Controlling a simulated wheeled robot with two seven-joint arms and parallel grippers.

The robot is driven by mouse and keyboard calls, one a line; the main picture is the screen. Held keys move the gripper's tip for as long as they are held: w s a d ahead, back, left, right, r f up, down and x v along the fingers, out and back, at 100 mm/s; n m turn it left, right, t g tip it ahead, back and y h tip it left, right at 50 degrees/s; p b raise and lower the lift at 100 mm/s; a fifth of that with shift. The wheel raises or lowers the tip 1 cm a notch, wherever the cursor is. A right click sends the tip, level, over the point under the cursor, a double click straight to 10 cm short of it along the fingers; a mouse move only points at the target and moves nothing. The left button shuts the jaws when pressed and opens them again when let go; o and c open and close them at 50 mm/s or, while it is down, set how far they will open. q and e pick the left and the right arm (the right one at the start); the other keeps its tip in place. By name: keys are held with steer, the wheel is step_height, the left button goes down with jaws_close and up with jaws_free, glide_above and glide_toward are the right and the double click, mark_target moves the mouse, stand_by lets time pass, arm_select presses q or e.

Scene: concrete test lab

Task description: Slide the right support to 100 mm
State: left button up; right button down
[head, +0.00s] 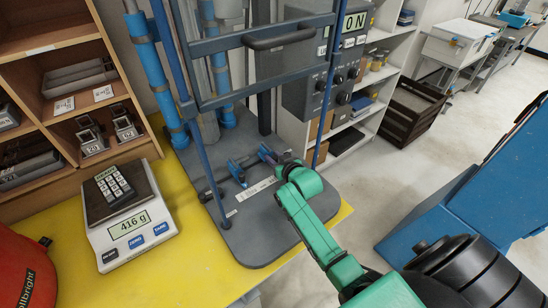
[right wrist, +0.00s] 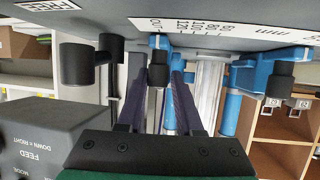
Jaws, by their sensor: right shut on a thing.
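The right support is a blue block with a dark knob, seen in the right wrist view (right wrist: 158,68) close to the 120 and OUT end of the white millimetre scale (right wrist: 215,27). My right gripper (right wrist: 160,80) has its two dark purple fingers on both sides of the knob, shut on it. In the head view my right gripper (head: 268,156) reaches into the test frame from the right, partly hiding this support. The other blue support (head: 237,172) stands to its left; the scale strip (head: 256,188) lies in front. The exact reading cannot be told. My left gripper is out of view.
A raised guard frame with a dark handle (head: 280,38) stands above the grey machine base (head: 270,225). A control box (head: 325,75) is behind my right gripper. A scale reading 416 g (head: 132,225) stands on the yellow table (head: 190,270). A black fitting (right wrist: 78,62) flanks the held support.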

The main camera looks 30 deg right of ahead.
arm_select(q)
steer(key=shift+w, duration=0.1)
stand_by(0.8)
arm_select(e)
steer(key=shift+s+a, duration=0.1)
steer(key=shift+a, duration=0.2)
steer(key=shift+s+a+f+p, duration=0.15)
steer(key=shift+a+p, duration=0.2)
steer(key=shift+a, duration=0.9)
steer(key=c, duration=0.9)
jaws_free()
steer(key=shift+d, duration=0.1)
steer(key=shift+o, duration=1.1)
steer(key=shift+d, duration=0.25)
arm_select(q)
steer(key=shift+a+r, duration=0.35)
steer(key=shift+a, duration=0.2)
arm_select(e)
steer(key=shift+a, duration=0.1)
